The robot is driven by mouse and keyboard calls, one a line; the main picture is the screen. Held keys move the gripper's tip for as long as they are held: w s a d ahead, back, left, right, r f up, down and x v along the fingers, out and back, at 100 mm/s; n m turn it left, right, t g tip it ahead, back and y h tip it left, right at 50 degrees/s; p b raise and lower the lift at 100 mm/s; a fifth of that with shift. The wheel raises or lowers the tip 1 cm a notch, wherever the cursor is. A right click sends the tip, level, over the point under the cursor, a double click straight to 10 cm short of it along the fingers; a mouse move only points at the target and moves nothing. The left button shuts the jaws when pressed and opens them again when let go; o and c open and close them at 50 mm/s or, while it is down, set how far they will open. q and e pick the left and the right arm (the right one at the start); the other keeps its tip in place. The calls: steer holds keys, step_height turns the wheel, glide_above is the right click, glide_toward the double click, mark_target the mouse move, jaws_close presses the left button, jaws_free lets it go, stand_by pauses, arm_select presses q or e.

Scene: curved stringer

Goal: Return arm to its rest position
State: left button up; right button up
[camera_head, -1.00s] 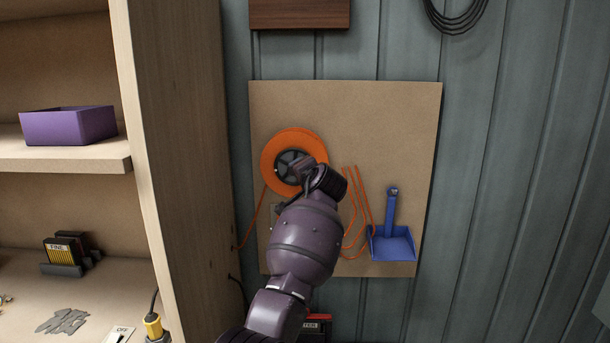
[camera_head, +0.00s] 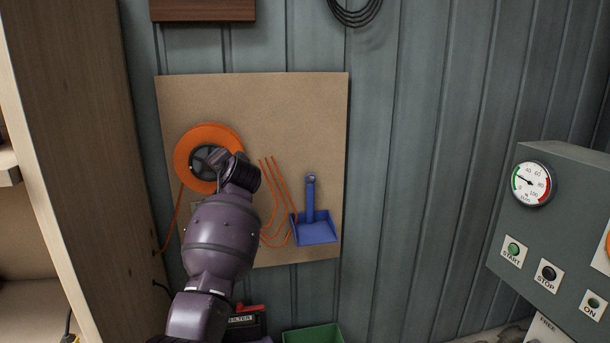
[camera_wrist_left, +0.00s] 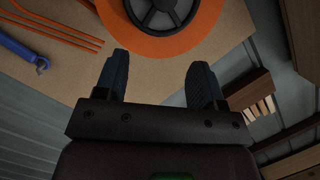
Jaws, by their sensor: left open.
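My left arm rises from the bottom of the head view, its dark purple forearm in front of the fibreboard panel (camera_head: 310,110). My left gripper (camera_head: 226,162) is at the lower right of the orange reel (camera_head: 190,143) and covers part of it. In the left wrist view my left gripper (camera_wrist_left: 158,66) is open, with nothing between its fingers. The orange reel (camera_wrist_left: 130,32) with its dark hub lies just beyond the fingertips. I cannot tell the exact gap. My right gripper is not in view.
A blue dustpan (camera_head: 316,228) and bent orange strands (camera_head: 276,200) are on the panel. A grey control box (camera_head: 560,235) with a gauge stands at right. A wooden shelf unit (camera_head: 75,150) stands at left. A green bin (camera_head: 312,334) is below. The wall between panel and box is clear.

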arm_select(q)
steer(key=s+d+r+t+h, duration=0.2)
steer(key=d+r+t+h, duration=0.1)
steer(key=r+t+h, duration=0.1)
steer(key=s+a+f+n+h, duration=0.1)
steer(key=s+f+h, duration=0.1)
steer(key=s+f, duration=0.9)
steer(key=s+a+f+n+h, duration=0.1)
steer(key=s+f+h, duration=0.2)
steer(key=s+f, duration=0.8)
steer(key=s+a+f+n+g, duration=0.1)
steer(key=s+a+f+g, duration=0.1)
steer(key=s+f, duration=1)
steer(key=s+a+f+g+y+b, duration=0.1)
steer(key=s+f+g, duration=0.3)
steer(key=s+f, duration=0.9)
step_height(320, 180, down, 3)
steer(key=shift+s+a+r+n+g, duration=0.2)
steer(key=shift+s+a+n+g, duration=0.1)
steer(key=shift+a+n, duration=0.15)
